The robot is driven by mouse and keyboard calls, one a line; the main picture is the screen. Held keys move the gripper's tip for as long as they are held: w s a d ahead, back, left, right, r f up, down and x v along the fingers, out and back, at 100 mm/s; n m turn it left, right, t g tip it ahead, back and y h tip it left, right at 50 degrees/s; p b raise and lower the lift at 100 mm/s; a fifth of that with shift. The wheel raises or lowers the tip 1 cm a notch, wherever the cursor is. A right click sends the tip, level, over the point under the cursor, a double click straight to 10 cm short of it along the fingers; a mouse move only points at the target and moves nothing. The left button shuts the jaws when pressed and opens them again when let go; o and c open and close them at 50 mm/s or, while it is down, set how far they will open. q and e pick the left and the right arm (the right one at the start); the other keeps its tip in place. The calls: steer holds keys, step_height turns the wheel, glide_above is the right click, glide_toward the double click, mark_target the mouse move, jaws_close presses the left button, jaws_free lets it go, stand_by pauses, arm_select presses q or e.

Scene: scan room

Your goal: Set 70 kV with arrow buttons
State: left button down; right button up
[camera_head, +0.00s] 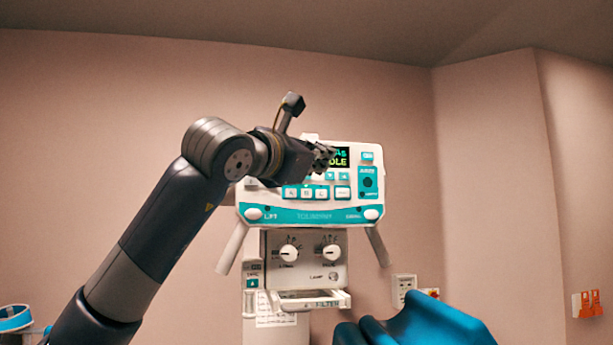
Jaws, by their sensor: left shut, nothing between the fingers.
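The control panel (311,215) is a white and teal unit on the wall side, straight ahead. Its small dark display (342,157) shows green text, partly hidden; I can read "DLE" on the lower line. Small teal arrow-like buttons (344,176) sit just under the display. A row of larger teal buttons (306,192) is lower down. My left gripper (331,154) is shut and empty, in front of the panel at the display's left edge. It hides part of the display and the panel's upper left. Whether it touches the panel cannot be told. My right gripper is not in view.
Below the panel is a unit with two white knobs (289,253) and a small pull-out tray (313,302). A blue draped shape (420,322) is at the bottom. A wall socket (403,287) is right of the unit.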

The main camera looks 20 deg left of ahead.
arm_select(q)
steer(key=shift+w, duration=0.1)
steer(key=w+a+p, duration=0.4)
steer(key=w+p, duration=0.1)
steer(key=w, duration=0.2)
steer(key=shift+a, duration=0.4)
steer(key=shift+w, duration=0.1)
stand_by(1.4)
steer(key=shift+w+a+p, duration=0.25)
steer(key=shift+w+p, duration=0.05)
steer(key=shift+p, duration=0.05)
